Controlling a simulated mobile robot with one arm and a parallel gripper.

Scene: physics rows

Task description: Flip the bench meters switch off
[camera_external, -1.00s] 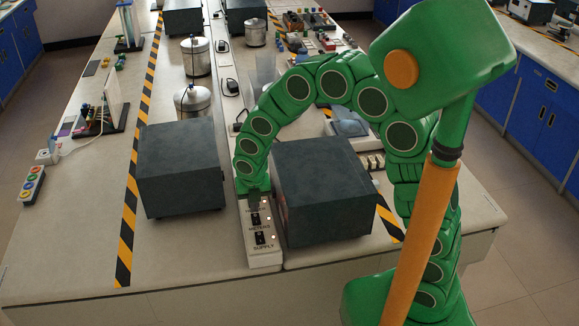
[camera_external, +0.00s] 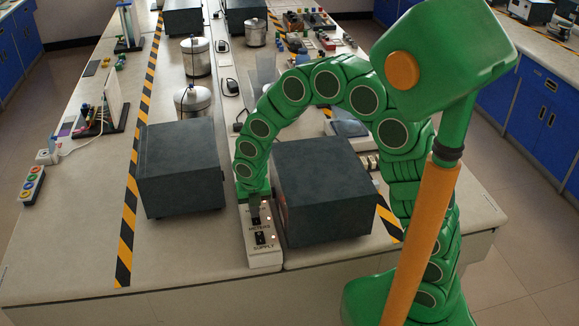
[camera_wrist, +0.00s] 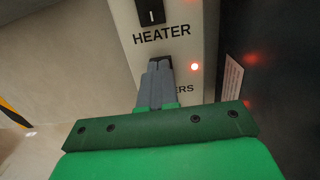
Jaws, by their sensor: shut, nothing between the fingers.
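The white switch panel (camera_external: 263,258) lies on the bench between two dark boxes. It has black rocker switches labelled HEATER, METERS and SUPPLY. My gripper (camera_external: 255,217) is shut and empty, pointing down at the meters switch (camera_wrist: 160,60). In the wrist view my grey fingertips (camera_wrist: 160,68) are at that switch and hide most of it, along with part of its label; whether they touch it I cannot tell. The lamp (camera_wrist: 194,67) beside it glows red. The heater switch (camera_wrist: 151,12) is at the top of the wrist view. The supply switch (camera_external: 260,238) is nearer the bench's front edge.
A dark box (camera_external: 320,190) stands close to the right of the panel, and another dark box (camera_external: 180,170) stands to the left. Steel pots (camera_external: 192,100) and a black adapter (camera_external: 232,86) are farther back. Bare bench lies in front of the left box.

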